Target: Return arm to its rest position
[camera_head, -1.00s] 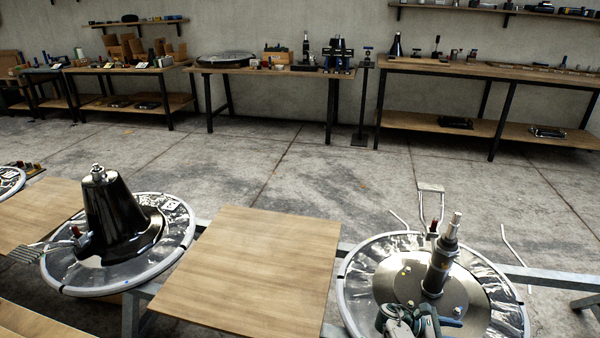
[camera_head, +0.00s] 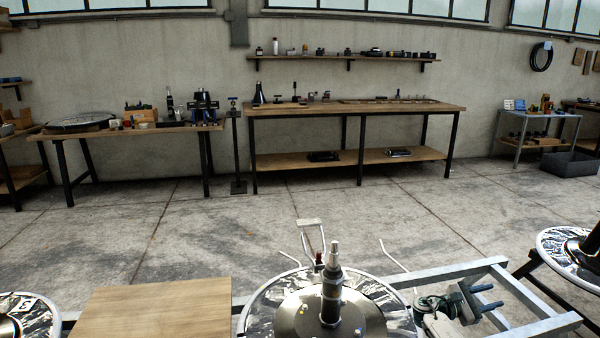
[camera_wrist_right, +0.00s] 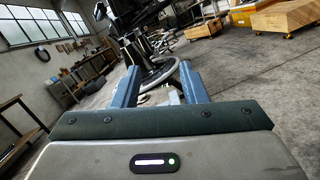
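My right gripper (camera_head: 494,297) is at the lower right of the head view, beside the round chair base (camera_head: 258,303) and above a grey metal frame (camera_head: 480,272). Its two blue fingers stand apart with nothing between them. The right wrist view shows the same open fingers (camera_wrist_right: 160,78), with a round base and dark chair parts (camera_wrist_right: 145,20) some way beyond them. A metal post (camera_head: 331,285) stands upright in the middle of the chair base. My left gripper is in neither view.
A wooden board (camera_head: 155,312) lies left of the chair base. Another round base (camera_head: 560,250) is at the right edge. Behind is open concrete floor (camera_head: 230,220), then a long workbench (camera_head: 350,110) along the wall.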

